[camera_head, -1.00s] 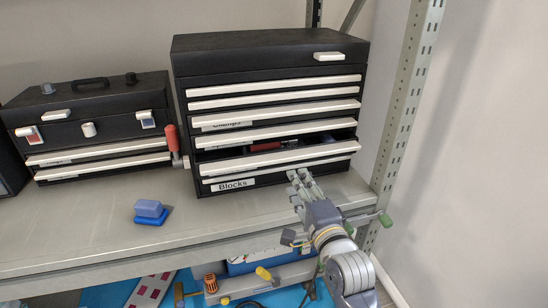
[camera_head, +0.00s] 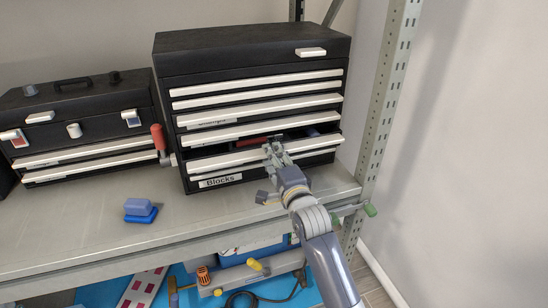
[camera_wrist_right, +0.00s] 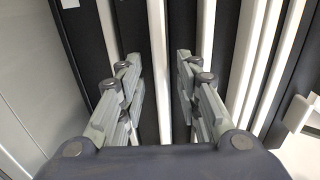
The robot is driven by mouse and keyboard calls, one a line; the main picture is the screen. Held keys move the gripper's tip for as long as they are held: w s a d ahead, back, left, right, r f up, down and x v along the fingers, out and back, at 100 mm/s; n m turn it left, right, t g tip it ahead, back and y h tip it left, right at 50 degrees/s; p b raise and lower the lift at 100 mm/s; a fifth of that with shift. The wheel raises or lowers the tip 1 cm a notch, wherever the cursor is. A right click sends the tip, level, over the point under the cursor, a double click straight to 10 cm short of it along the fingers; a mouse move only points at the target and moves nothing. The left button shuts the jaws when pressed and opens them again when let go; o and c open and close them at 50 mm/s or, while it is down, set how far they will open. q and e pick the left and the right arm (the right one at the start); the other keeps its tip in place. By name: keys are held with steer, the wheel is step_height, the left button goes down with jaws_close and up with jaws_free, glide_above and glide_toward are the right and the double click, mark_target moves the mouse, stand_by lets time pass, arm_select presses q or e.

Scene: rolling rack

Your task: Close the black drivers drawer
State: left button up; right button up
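The black drawer cabinet (camera_head: 250,52) stands on the shelf, with long white drawer handles. One drawer low in the stack is pulled partly out; its white handle (camera_head: 222,162) sticks forward, and red and dark items show inside. I cannot read a drivers label on it. My right gripper (camera_head: 275,150) is at this drawer's front, right of its middle, hiding part of the handle. In the right wrist view the right gripper (camera_wrist_right: 157,72) has its fingers apart, with a white handle strip (camera_wrist_right: 158,70) in line between them; I cannot tell contact. My left gripper is not in view.
A drawer labelled Blocks (camera_head: 220,181) sits below the pulled-out one. A smaller black toolbox (camera_head: 90,128) stands left, with a red-handled clamp (camera_head: 158,138) beside it. A blue block (camera_head: 139,208) lies on the shelf (camera_head: 75,225). A metal rack post (camera_head: 385,100) stands right.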

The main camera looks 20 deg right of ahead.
steer(key=shift+s, duration=0.1)
jaws_close()
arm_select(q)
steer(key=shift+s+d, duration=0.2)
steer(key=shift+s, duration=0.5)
arm_select(e)
steer(key=w+b, duration=0.1)
steer(key=w, duration=0.3)
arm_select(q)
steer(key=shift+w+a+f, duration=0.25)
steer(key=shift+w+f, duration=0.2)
arm_select(e)
jaws_free()
steer(key=shift+s, duration=0.1)
